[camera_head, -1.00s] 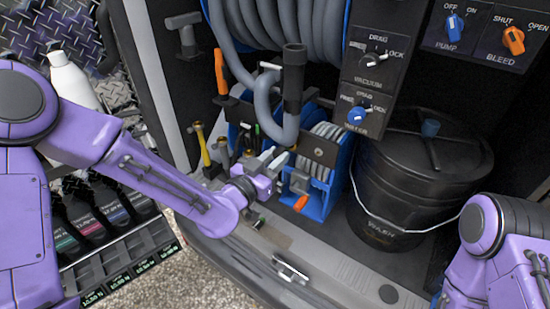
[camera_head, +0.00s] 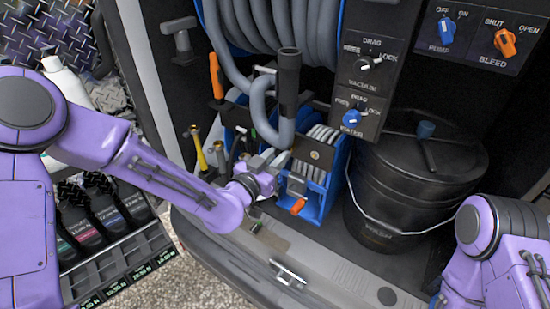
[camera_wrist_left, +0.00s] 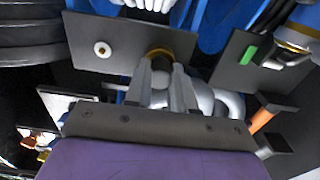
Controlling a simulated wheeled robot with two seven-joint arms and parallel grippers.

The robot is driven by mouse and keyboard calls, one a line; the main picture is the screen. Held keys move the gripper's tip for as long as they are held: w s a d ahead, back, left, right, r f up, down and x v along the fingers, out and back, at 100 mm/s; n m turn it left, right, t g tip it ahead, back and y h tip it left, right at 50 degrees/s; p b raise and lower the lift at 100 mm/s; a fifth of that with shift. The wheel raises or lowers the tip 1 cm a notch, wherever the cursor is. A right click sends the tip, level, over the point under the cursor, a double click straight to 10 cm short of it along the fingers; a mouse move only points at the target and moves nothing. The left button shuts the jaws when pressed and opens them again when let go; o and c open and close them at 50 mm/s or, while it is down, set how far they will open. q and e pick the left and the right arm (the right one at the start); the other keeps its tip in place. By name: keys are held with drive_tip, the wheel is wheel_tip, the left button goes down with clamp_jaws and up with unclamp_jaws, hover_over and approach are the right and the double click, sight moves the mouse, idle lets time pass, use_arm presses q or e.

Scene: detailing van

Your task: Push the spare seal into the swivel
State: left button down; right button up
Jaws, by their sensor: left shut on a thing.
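My left gripper (camera_head: 274,160) reaches the small blue water reel (camera_head: 318,205) in the head view. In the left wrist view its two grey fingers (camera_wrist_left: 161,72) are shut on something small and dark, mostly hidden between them. The fingertips are at a brass-rimmed round opening (camera_wrist_left: 159,52) in a dark plate (camera_wrist_left: 85,45), which looks like the swivel. I cannot tell whether the held piece, likely the spare seal, touches the rim or sits inside it. My right arm shows at the lower right of the head view, but its gripper is out of frame.
A thick grey vacuum hose (camera_head: 258,105) with a black nozzle (camera_head: 288,85) hangs close above the gripper. Yellow-handled (camera_head: 199,155) and other tools stand left of it. A lidded black bucket (camera_head: 420,180) is to the right. The sill (camera_head: 225,250) in front is largely clear.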

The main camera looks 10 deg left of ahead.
use_arm(q)
drive_tip(key=shift+w, duration=0.1)
idle(0.6)
drive_tip(key=c, duration=0.9)
unclamp_jaws()
drive_tip(key=shift+o, duration=0.2)
